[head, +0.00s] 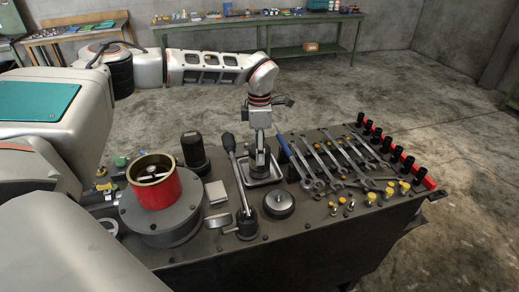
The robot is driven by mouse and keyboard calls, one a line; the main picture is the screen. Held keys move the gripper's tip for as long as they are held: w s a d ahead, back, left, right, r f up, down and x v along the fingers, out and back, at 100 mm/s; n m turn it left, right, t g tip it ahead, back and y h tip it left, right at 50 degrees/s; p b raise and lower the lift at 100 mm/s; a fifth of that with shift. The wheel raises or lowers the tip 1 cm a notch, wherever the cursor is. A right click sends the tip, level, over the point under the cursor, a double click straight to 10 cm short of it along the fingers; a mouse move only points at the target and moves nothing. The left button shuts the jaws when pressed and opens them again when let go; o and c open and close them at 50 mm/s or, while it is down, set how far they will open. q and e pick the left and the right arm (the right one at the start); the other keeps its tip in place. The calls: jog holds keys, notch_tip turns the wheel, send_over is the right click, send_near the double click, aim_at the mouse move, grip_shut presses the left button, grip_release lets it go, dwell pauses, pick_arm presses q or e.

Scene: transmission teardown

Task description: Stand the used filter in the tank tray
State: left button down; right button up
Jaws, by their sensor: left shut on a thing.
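The metal tank tray (275,179) is a small shallow tray with a bright rim, near the middle of the machine top. My left gripper (260,166) points down over the tray, its fingers low at or just above the tray. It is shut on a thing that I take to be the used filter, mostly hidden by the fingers. I cannot tell whether the held thing touches the tray floor. My right gripper is not in view.
A red cylinder with a brass rim (155,188) and a black cylinder (193,150) stand left of the tray. An upright lever (238,178) and a round metal cap (279,204) are close in front. Several wrenches (325,160) lie to the right.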

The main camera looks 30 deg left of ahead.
pick_arm(q)
jog(key=c, duration=1)
grip_release()
jog(key=shift+f, duration=0.1)
jog(key=shift+c, duration=0.2)
notch_tip(320, 180, up, 12)
jog(key=shift+b, duration=0.3)
